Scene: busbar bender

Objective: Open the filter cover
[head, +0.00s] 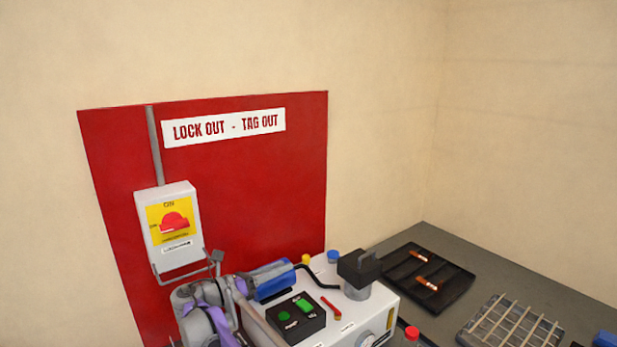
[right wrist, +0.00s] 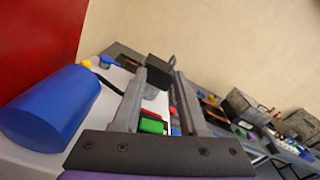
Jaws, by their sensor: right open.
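I take the black handled cap on a short grey cylinder (head: 358,272) on the white machine (head: 385,302) to be the filter cover; it sits closed and upright. My right gripper (head: 268,272) is in the head view at the machine's left end, close to the blue motor (head: 274,292). In the right wrist view my right gripper (right wrist: 159,76) is open and empty. The black cap (right wrist: 161,67) shows beyond and between its fingertips, apart from them. Parts of the machine are hidden behind the fingers. My left gripper is not in view.
A yellow switch box (head: 168,225) with a red knob hangs on a red lockout board (head: 265,190). A button panel (head: 295,319) and red lever (head: 331,308) lie between motor and cap. A black tray (head: 408,297) and a wire rack (head: 512,327) are to the right.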

